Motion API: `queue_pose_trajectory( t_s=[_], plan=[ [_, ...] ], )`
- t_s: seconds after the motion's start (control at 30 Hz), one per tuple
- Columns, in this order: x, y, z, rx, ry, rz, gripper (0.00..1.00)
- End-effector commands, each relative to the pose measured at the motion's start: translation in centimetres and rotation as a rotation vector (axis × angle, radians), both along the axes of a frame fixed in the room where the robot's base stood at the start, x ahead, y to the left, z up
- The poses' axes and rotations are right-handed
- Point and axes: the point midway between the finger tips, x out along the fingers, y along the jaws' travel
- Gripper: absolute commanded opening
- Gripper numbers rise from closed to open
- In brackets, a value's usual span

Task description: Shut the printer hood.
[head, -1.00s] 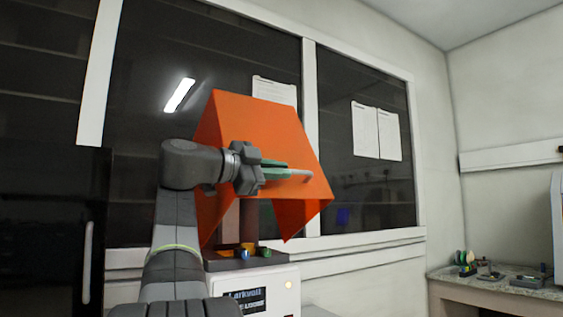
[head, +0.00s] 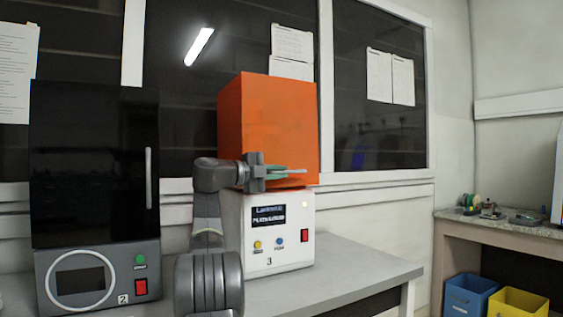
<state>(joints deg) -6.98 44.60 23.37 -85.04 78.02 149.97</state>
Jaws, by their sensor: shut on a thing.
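The orange printer hood (head: 265,115) is lowered over the printer, its lower edge at the top of the white printer base (head: 290,215). I see no clear gap between them, though my arm covers the left part of that edge. My gripper (head: 292,171) is at the lower front of the hood, its green fingers shut on the hood's handle. The fingers hide most of the handle. The base has a small display, two round buttons and a red switch on its front.
A dark machine with a tall black door (head: 95,165) stands left on the same grey bench (head: 345,272). The bench is bare right of the printer. A side table (head: 505,228) at the right holds small items, with a blue bin (head: 468,297) and a yellow bin (head: 518,303) beneath it.

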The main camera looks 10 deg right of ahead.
Motion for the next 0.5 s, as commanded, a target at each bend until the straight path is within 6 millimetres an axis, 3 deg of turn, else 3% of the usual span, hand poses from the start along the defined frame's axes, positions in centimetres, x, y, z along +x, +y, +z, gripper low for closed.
queue_pose_trajectory(
  t_s=[0.2,0.5],
  plan=[
    [2.1,0.1,-1.6,0.014,-0.041,0.0,0.0],
    [3.3,0.2,-2.3,0.022,-0.064,0.002,0.0]
  ],
)
